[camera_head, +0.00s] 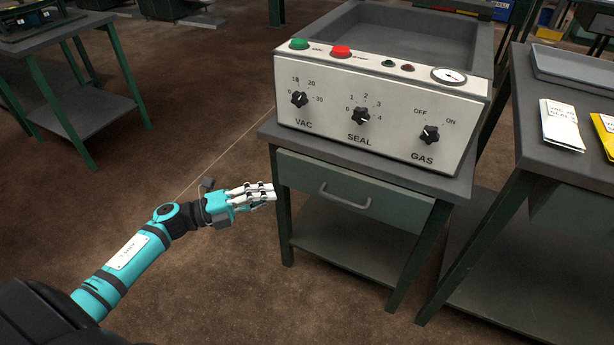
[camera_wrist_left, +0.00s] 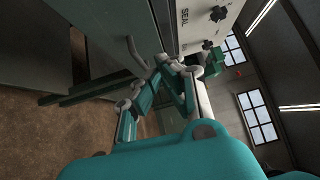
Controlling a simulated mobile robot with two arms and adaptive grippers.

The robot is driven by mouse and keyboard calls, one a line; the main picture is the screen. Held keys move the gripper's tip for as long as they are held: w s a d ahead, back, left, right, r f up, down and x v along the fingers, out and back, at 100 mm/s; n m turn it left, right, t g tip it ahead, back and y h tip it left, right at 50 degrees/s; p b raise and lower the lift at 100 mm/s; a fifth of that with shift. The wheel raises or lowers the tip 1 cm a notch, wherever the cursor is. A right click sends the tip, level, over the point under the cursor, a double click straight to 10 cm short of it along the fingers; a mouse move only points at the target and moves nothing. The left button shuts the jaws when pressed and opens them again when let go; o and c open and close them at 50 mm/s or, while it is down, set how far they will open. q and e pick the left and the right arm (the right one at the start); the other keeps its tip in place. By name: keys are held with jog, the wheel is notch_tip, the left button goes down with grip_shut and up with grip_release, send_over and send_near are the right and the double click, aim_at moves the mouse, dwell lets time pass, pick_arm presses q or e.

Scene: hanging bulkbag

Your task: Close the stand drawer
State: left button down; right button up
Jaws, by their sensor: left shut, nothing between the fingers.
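The stand drawer (camera_head: 350,189) has a grey-green front with a bar handle (camera_head: 344,197), under the top of the stand (camera_head: 375,164). The front sits at or near the stand's frame; I cannot tell whether a small gap is left. My left gripper (camera_head: 268,191) is shut and empty, at the left end of the drawer front, left of the handle. I cannot tell whether it touches the front. In the left wrist view the handle (camera_wrist_left: 137,52) and drawer front (camera_wrist_left: 108,28) show just beyond the fingers (camera_wrist_left: 163,66). My right gripper is out of view.
A sealing machine (camera_head: 375,110) with knobs and buttons stands on the stand. The stand has a lower shelf (camera_head: 355,246). A bench (camera_head: 565,160) with a tray and packets is close on the right. Another table (camera_head: 60,60) is far left. Floor between them is clear.

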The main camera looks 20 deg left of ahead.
pick_arm(q)
jog(key=a+f, duration=0.1)
jog(key=a, duration=0.1)
send_near(323, 173)
jog(key=d, duration=0.4)
jog(key=shift+w+a+r+b, duration=0.15)
jog(key=shift+w+b, duration=0.25)
jog(key=shift+w, duration=0.4)
jog(key=shift+w+a+r+b, duration=0.15)
jog(key=shift+w+b, duration=0.2)
jog(key=shift+w, duration=0.5)
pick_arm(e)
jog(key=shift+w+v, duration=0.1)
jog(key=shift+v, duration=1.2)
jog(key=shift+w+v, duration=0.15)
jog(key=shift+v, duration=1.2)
